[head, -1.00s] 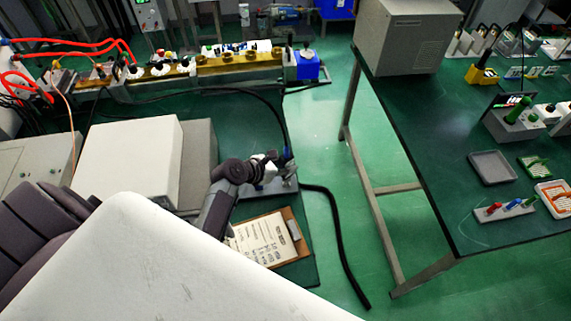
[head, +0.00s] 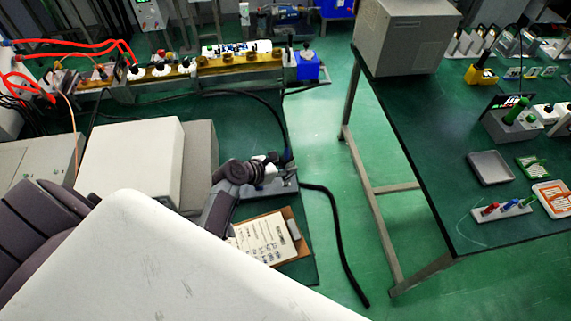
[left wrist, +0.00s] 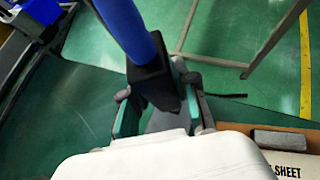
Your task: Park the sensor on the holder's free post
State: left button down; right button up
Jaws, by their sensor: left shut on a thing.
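My left gripper (head: 280,167) is over the right edge of the left bench, at a small grey base plate (head: 272,189) that appears to be the holder. In the left wrist view the gripper (left wrist: 158,108) is shut on the sensor, a blue cylinder (left wrist: 128,30) with a black block (left wrist: 152,82) at its lower end. In the head view the sensor (head: 287,156) is a small dark-blue upright shape at the fingertips. The holder's posts are mostly hidden by the gripper, so I cannot tell whether the sensor touches one. My right gripper is not in view.
A clipboard (head: 264,240) lies in front of the plate. A large white-and-grey box (head: 130,165) stands to the left. A thick black cable (head: 336,235) hangs to the floor. The right table (head: 430,130) is apart, with open floor between.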

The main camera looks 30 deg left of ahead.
pick_arm(q)
jog(key=shift+r+p, duration=0.1)
jog(key=shift+p, duration=0.25)
dwell(0.4)
jog(key=shift+f+b, duration=0.75)
jog(key=shift+f, duration=0.3)
jog(key=c, duration=0.8)
grip_release()
jog(key=v, duration=1.2)
jog(key=shift+s+f, duration=0.1)
